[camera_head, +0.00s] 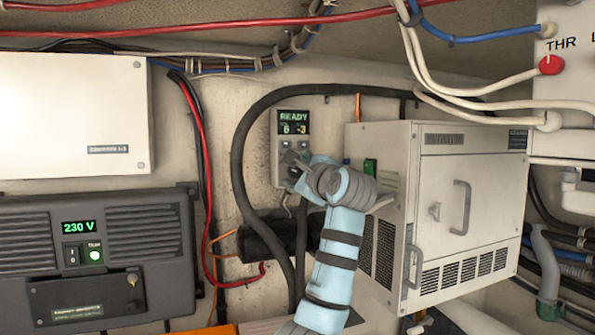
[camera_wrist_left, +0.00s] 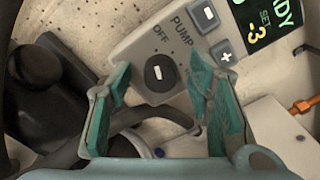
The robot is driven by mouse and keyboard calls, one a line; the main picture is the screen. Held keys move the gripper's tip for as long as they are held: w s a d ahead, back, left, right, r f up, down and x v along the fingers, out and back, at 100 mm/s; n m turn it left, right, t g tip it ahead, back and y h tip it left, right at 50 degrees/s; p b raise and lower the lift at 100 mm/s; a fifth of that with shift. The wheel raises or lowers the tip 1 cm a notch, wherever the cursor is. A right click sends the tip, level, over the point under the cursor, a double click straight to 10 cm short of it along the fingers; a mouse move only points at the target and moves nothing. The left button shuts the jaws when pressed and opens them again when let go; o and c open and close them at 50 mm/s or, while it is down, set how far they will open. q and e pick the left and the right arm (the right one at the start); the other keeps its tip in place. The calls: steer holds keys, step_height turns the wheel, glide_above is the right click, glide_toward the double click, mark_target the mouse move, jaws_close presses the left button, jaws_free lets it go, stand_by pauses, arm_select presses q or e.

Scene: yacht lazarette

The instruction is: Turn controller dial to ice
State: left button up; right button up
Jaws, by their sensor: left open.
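The grey controller (camera_head: 293,127) hangs on the back wall; its green display reads READY, 6 and -3. The wrist view shows its black dial (camera_wrist_left: 159,80) with a short white mark. OFF and PUMP are printed near the dial, and another label to its right is partly hidden by a finger. I cannot tell which label the mark points to. My left gripper (camera_head: 292,163) is at the controller's lower part. In the wrist view its open teal fingers (camera_wrist_left: 160,77) are on either side of the dial, with visible gaps. My right gripper is in neither view.
A white cabinet unit (camera_head: 466,165) with a door handle stands close right of my arm. A black hose (camera_head: 238,150) loops around the controller. A dark 230 V unit (camera_head: 95,255) and a white box (camera_head: 70,110) are at left. Red cables (camera_head: 200,24) cross above.

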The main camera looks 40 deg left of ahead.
arm_select(q)
steer(key=shift+w+f, duration=0.1)
steer(key=shift+w, duration=0.05)
jaws_close()
steer(key=m, duration=0.4)
steer(key=shift+m+p, duration=0.3)
steer(key=shift+m, duration=0.1)
steer(key=m, duration=0.4)
steer(key=shift+p, duration=0.3)
steer(key=m+p, duration=0.1)
steer(key=m, duration=0.4)
steer(key=shift+r, duration=0.2)
steer(key=shift+m+p, duration=0.45)
steer(key=shift+m, duration=1.45)
